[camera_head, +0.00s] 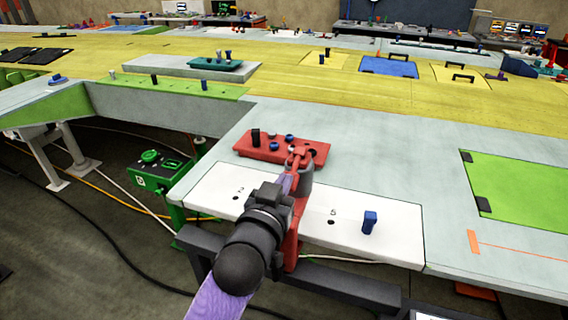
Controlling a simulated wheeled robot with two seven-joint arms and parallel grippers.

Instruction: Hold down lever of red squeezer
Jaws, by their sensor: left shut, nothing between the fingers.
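The red squeezer (300,215) stands upright at the table's front edge, in the middle of the view. Its red top part, which looks like the lever (299,158), rises just in front of a red block. My left gripper (289,183) comes up from the bottom on a dark wrist and a purple arm link. Its tip is shut and empty, close beside the squeezer's upper part, and overlaps it in the picture. I cannot tell whether it touches the lever. My wrist hides part of the squeezer's left side. My right gripper is not in view.
The red block (262,146) with black and blue knobs lies behind the squeezer. A white plate (375,231) with a blue peg (369,222) lies around it. A green box (160,172) is below the table's left edge. The grey surface to the right is mostly clear.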

